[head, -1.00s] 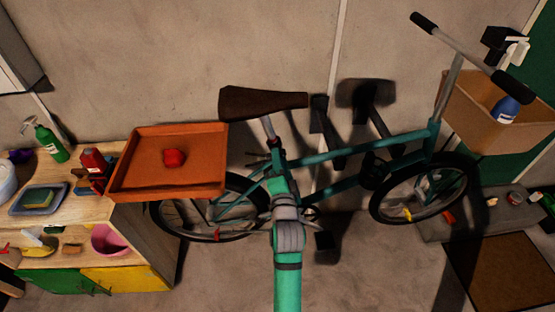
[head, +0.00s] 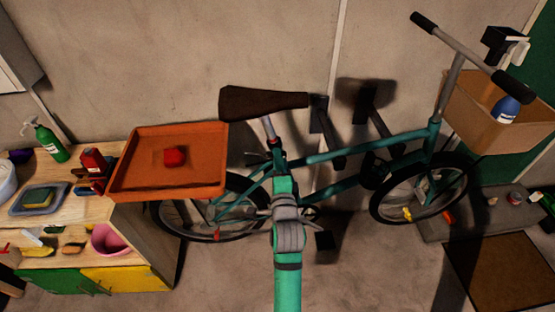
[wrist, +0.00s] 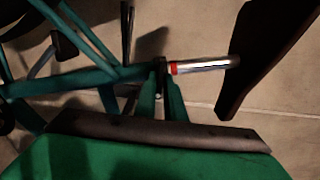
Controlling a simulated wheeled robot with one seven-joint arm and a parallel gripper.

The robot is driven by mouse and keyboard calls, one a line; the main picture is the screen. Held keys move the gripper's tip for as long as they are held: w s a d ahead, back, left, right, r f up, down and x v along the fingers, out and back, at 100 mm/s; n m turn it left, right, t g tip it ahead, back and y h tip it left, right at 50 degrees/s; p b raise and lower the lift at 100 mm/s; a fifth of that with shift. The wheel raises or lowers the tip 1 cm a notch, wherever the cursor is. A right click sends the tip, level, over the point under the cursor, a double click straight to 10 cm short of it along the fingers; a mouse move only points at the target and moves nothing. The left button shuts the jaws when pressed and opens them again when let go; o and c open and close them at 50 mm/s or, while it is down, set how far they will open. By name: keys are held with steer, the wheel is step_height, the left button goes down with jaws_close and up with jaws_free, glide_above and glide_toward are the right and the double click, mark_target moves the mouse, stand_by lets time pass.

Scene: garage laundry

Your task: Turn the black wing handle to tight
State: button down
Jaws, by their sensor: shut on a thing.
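The black wing handle (wrist: 162,68) is at the seat clamp of the teal bicycle (head: 330,154), below the silver seat post (wrist: 203,66) with its red band. Only a small dark part of it shows in the wrist view. My gripper (wrist: 161,90) has its two green fingers closed in on it, one on each side. In the head view my arm reaches up to the clamp below the dark saddle (head: 262,102), and it hides the fingers. I cannot read the handle's exact angle or any tight mark.
An orange tray (head: 200,187) with a red piece (head: 175,157) is left of the bicycle, beside a wooden workbench (head: 75,208). A cardboard box (head: 480,125) is near the handlebar (head: 460,50). Bare floor lies below the bicycle.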

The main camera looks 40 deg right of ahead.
steer(key=c, duration=1.8)
jaws_free()
steer(key=shift+c, duration=0.2)
steer(key=shift+a, duration=0.1)
steer(key=v, duration=1)
steer(key=shift+s, duration=0.4)
steer(key=shift+a+f, duration=0.15)
steer(key=shift+a, duration=0.05)
